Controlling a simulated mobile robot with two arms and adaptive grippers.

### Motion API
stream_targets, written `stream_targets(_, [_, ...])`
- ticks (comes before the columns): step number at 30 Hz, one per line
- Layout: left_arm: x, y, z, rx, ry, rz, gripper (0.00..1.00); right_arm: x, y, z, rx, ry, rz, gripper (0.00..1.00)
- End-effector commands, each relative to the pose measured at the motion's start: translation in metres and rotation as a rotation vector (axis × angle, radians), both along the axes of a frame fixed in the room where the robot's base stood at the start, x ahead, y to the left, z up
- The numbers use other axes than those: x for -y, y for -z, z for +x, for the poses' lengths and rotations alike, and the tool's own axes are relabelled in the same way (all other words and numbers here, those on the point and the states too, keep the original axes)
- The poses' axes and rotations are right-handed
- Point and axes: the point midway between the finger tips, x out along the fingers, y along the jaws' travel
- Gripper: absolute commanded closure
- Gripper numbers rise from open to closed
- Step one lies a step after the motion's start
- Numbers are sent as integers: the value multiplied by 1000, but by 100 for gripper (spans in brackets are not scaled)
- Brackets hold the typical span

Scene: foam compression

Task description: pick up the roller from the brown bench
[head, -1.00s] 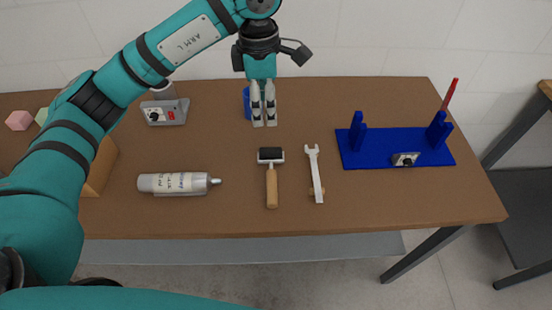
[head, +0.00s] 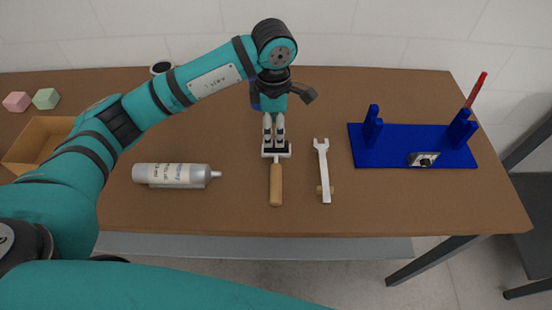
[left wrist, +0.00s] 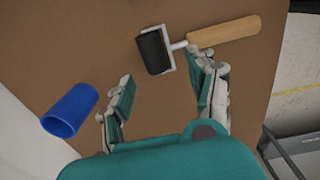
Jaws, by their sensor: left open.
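The roller lies on the brown bench (head: 230,220), with its wooden handle (head: 276,186) pointing toward the bench's front edge. My left gripper (head: 273,150) is open, and in the head view its fingers overlap the roller's head. In the left wrist view, the roller's black cylinder (left wrist: 154,52) and metal frame lie beyond the fingertips. The handle extends to the upper right there. My left gripper (left wrist: 165,80) holds nothing between its spread fingers. The gap between fingertips and roller is hard to judge. My right gripper does not show.
A silver tube (head: 172,174) lies left of the roller, and a wrench (head: 323,172) lies close on its right. A blue cup (left wrist: 70,110) is near the left finger. A blue stand (head: 400,150) is at the right, an open brown box (head: 35,140) at the left.

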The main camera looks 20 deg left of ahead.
Motion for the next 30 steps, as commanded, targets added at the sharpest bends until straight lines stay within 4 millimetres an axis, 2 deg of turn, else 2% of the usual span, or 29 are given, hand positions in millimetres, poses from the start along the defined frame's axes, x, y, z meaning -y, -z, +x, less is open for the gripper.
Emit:
stream_targets(4, [0, 21, 0, -2, -1, -2, 42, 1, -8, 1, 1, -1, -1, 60])
stream_targets(11, [1, 36, 2, -3, -1, -1, 42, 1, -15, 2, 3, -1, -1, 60])
stream_targets(15, [3, 56, 5, -5, -1, -1, 42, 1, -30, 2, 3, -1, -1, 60])
stream_targets(19, [3, 75, 6, -3, -1, 0, 42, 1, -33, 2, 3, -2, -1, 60])
stream_targets(28, [3, 82, 7, 1, 1, -1, 42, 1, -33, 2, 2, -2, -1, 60])
stream_targets(30, [3, 82, 7, 1, 0, -1, 48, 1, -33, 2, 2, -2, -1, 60])
